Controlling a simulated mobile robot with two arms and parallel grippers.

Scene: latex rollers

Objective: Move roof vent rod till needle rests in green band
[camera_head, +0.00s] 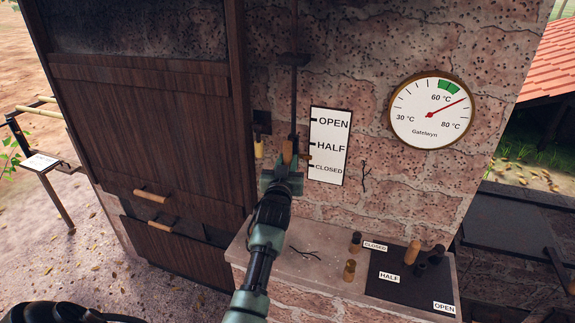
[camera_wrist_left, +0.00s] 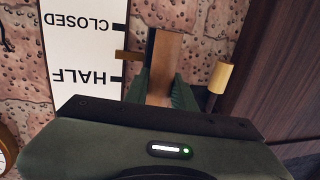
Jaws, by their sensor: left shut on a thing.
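The roof vent rod (camera_head: 294,95) is a thin dark vertical bar on the brick wall, with a wooden handle (camera_wrist_left: 165,62) at its lower end. My left gripper (camera_head: 284,168) is shut on this handle. A small wooden pointer (camera_wrist_left: 128,55) on the rod stands between HALF and CLOSED on the white scale board (camera_head: 328,146). The round gauge (camera_head: 431,111) shows its red needle (camera_head: 448,107) pointing up and right, clockwise past the green band (camera_head: 449,87) and outside it.
Another wooden handle (camera_head: 259,147) hangs just left of the rod. The ledge below has a dark plate (camera_head: 400,285) marked CLOSED, HALF and OPEN, with several pegs and knobs. A dark wooden cabinet (camera_head: 150,110) with two handles stands left.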

